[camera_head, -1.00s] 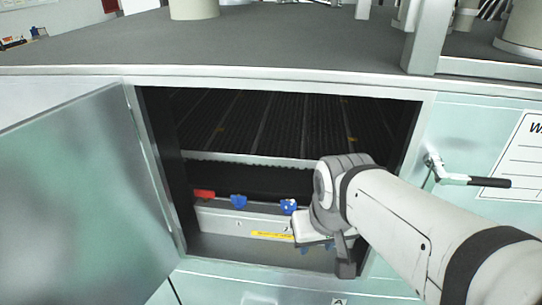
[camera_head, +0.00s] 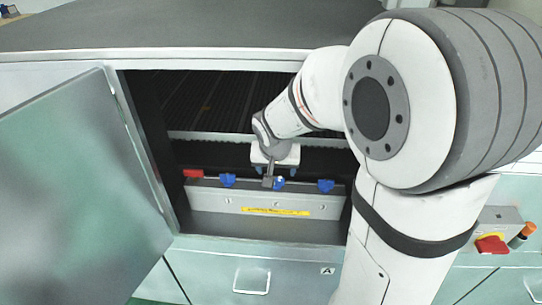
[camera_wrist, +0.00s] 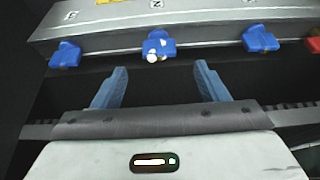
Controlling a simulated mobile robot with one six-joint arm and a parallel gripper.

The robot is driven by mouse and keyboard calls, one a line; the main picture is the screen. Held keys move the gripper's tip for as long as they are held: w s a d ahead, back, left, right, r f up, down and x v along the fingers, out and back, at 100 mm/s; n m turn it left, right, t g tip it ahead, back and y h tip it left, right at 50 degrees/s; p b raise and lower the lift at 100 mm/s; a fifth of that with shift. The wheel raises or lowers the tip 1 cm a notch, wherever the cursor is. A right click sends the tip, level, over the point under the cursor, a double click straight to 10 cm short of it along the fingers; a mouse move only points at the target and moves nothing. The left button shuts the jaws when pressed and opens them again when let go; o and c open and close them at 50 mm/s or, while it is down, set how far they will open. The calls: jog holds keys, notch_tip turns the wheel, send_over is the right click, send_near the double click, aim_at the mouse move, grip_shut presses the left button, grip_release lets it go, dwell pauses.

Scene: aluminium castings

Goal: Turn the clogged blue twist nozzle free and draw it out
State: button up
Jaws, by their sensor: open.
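The blue twist nozzle with white specks on it (camera_head: 279,184) is the middle one of three blue nozzles on a grey bar inside the open cabinet. In the wrist view it (camera_wrist: 158,46) sits centred ahead of my fingertips, with white blobs at its lower face. My gripper (camera_wrist: 161,76) is open and empty, its two blue-grey fingers spread to either side of the line to that nozzle. The tips appear short of it, not around it. In the head view my gripper (camera_head: 276,174) is just behind the bar and partly hides the nozzle.
Clean blue nozzles stand on either side, one left (camera_head: 228,180) and one right (camera_head: 325,186). A red piece (camera_head: 193,173) is at the bar's left end. The cabinet door (camera_head: 80,190) hangs open at left. A slatted dark bed (camera_head: 190,105) lies behind.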

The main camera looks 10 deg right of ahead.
aim_at(277, 178)
jog(key=x, duration=0.6)
jog(key=shift+w+f, duration=0.1)
jog(key=shift+f, duration=0.2)
jog(key=shift+c, duration=0.2)
jog(key=c, duration=1)
jog(key=o, duration=1)
jog(key=shift+o, duration=0.2)
